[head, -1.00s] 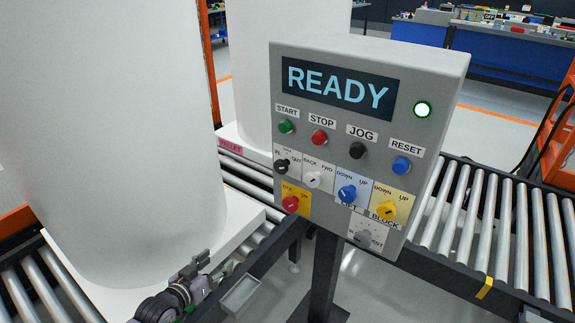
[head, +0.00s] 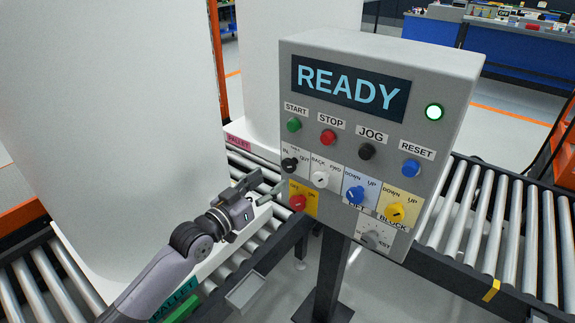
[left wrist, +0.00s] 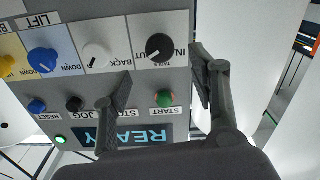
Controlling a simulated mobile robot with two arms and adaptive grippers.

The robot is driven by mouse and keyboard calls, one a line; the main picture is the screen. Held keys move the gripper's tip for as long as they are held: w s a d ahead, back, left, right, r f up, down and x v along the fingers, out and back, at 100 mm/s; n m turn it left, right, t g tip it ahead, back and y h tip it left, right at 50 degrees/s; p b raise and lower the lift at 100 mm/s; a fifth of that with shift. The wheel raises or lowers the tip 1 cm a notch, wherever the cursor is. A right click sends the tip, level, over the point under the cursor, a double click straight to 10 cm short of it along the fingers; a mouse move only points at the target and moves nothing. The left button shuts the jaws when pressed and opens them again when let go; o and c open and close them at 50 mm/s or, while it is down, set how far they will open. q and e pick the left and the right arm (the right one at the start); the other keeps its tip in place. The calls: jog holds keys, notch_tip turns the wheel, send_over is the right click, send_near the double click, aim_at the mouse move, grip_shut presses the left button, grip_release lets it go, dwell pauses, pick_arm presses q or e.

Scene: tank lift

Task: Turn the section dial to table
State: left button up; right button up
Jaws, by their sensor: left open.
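The section dial is the black knob (head: 289,164) at the left of the panel's upper dial row. It also shows in the left wrist view (left wrist: 160,47), upside down, with "IN" and "TABLE" lettering beside it. Its white mark is slanted; I cannot tell which label it points to. My left gripper (head: 262,190) is open and empty, below and left of the dial in the head view. In the left wrist view its fingers (left wrist: 158,78) are spread to either side of the black dial, apart from it. My right gripper is not in view.
The control panel (head: 450,75) reads READY, with a lit lamp (head: 434,112). A white dial (head: 320,179), blue dial (head: 354,194) and red dial (head: 297,202) sit close by. A green START button (head: 294,125) is above. A large white cylinder (head: 110,120) stands left.

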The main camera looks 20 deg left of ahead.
aim_at(287, 167)
pick_arm(q)
jog(key=x, duration=0.8)
jog(key=shift+w+d, duration=0.1)
jog(key=shift+w, duration=0.25)
jog(key=shift+c, duration=0.5)
jog(key=shift+f, duration=0.1)
jog(key=c, duration=1.1)
